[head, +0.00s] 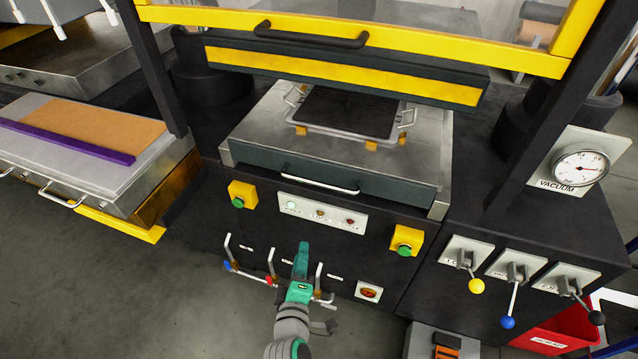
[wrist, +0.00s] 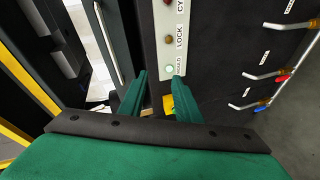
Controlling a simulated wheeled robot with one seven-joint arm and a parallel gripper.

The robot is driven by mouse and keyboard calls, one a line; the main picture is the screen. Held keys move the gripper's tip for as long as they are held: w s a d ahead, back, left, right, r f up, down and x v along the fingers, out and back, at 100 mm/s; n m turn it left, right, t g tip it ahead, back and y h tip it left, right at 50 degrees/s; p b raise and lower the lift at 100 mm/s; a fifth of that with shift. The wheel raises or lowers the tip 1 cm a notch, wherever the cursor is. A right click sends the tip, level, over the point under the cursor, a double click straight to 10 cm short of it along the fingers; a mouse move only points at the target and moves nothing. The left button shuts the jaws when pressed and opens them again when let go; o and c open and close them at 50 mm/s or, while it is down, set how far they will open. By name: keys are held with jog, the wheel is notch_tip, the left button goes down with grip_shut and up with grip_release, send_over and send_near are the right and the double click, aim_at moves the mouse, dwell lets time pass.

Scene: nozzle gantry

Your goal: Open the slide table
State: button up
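The slide table (head: 265,140) is a grey metal slab with a dark front and a silver bar handle (head: 320,184). It sits in the machine below the yellow-striped beam and carries a black mould tray (head: 345,112) on yellow blocks. The handle also shows upright at the left of the wrist view (wrist: 107,42). My gripper (head: 303,246) is low in front of the machine, below the indicator panel and apart from the handle. In the wrist view its green fingers (wrist: 159,78) stand apart with nothing held between them.
An indicator panel (head: 322,212) has a lit MOULD lamp. Yellow button boxes (head: 242,195) flank it. Small levers (head: 271,266) stick out beside my gripper. Three ball-knob levers (head: 508,322) are at right. The yellow-framed guard (head: 400,42) is above the table. Open floor lies at lower left.

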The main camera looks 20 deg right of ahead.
aim_at(318, 185)
jog(key=w+d+r+g+h, duration=0.2)
jog(key=w+d+r+h, duration=0.2)
jog(key=w+r, duration=0.5)
jog(key=x, duration=0.6)
jog(key=r+x, duration=0.1)
jog(key=x, duration=0.2)
jog(key=shift+w+d, duration=0.3)
jog(key=shift+w, duration=0.05)
grip_shut()
